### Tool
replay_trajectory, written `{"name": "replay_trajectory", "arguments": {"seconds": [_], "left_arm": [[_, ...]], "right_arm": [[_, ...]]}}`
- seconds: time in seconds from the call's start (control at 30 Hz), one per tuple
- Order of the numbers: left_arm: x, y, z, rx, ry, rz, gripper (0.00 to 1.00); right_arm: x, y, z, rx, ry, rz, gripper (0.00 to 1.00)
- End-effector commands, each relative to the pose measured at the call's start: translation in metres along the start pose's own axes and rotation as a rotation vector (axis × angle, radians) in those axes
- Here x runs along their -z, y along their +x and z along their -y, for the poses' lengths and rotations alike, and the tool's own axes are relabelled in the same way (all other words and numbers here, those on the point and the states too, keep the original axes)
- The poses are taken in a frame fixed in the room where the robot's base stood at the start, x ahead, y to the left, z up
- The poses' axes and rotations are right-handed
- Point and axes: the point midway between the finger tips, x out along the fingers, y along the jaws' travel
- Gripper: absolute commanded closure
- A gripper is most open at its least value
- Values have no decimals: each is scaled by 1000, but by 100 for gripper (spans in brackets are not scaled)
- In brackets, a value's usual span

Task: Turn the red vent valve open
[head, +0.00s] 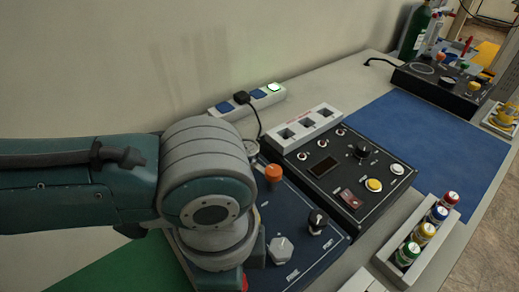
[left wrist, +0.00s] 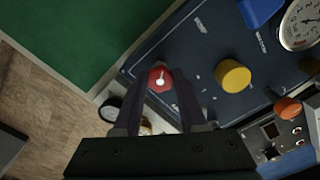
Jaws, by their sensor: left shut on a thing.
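The red vent valve (left wrist: 160,77) is a round red knob with a white mark on top, at the edge of the dark blue panel (left wrist: 205,60) in the left wrist view. My left gripper (left wrist: 158,88) has one finger on each side of this knob and is shut on it. In the head view my left arm reaches down over the near left part of the panel (head: 310,252) and hides most of that area, so the grip on the knob cannot be made out there. My right gripper is in neither view.
A black box (head: 330,190) stands behind. A bottle rack (head: 435,240) is at the right. The blue mat (head: 440,135) looks clear.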

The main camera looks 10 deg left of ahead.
Motion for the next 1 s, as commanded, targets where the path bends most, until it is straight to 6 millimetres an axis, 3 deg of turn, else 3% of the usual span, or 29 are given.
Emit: {"name": "replay_trajectory", "arguments": {"seconds": [0.03,0.3,1.0], "left_arm": [[0,-6,-2,-6,-44,0,100],[1,-5,-3,-6,-301,-1,100],[4,-3,-4,-7,-965,-2,100]], "right_arm": [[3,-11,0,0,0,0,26],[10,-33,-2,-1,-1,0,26],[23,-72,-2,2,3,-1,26]]}}
